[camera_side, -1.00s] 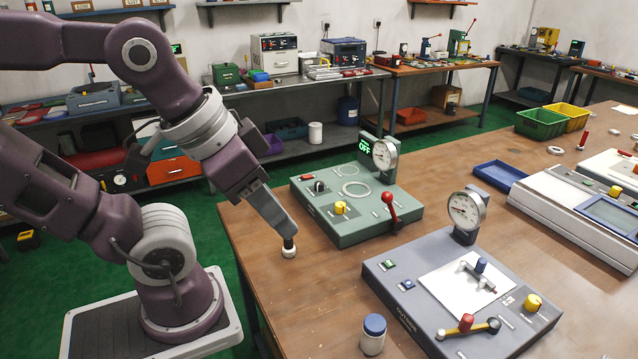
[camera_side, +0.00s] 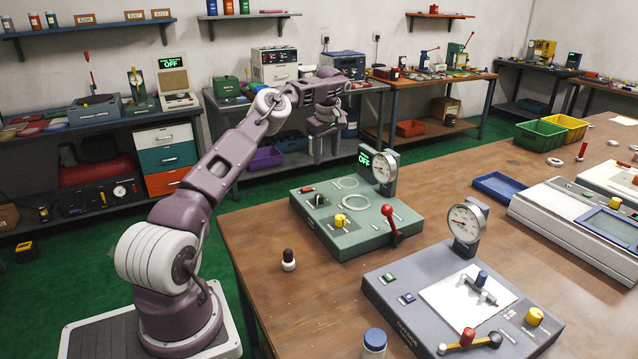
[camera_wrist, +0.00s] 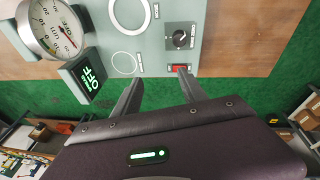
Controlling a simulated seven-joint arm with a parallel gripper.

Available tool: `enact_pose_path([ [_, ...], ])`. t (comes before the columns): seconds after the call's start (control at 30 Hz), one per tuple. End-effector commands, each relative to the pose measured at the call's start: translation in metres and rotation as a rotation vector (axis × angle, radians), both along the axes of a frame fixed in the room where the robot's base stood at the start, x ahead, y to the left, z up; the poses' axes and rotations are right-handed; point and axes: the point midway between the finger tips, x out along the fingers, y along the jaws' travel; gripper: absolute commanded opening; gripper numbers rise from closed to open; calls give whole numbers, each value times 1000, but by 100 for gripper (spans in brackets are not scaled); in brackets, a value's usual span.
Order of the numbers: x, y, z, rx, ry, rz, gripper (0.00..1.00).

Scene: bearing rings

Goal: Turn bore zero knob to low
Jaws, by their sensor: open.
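The green bench unit (camera_side: 345,240) carries a dial gauge (camera_side: 384,167) and a lit OFF display (camera_side: 364,157). On its top are a yellow knob (camera_side: 340,220), a black knob (camera_side: 320,200) and a red-balled lever (camera_side: 388,212). The grey unit (camera_side: 400,318) has its own yellow knob (camera_side: 534,316). I cannot read which knob is bore zero. In the wrist view the black knob (camera_wrist: 180,38) and a red switch (camera_wrist: 180,68) lie beyond my fingers. My gripper (camera_wrist: 160,90) is open and empty, and shows behind the green unit in the side view (camera_side: 326,150).
A small black-topped white piece (camera_side: 288,260) stands at the table's left. A blue-capped jar (camera_side: 374,342) stands near the front. The blue tray (camera_side: 498,186) and a long light unit (camera_side: 560,220) are to the right. Wood between the units is clear.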

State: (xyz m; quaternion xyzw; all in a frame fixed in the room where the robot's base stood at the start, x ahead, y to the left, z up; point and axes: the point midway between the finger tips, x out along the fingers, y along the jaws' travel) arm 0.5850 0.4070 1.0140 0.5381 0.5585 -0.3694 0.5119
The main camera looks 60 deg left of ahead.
Motion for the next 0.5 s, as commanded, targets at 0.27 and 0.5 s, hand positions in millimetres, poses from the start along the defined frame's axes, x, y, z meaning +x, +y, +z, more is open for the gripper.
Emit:
enact_pose_path([
  [0.27, -35, -15, -72, -228, 67, 25, 50],
  [0.5, -32, -14, -115, -225, 66, 26, 50],
])
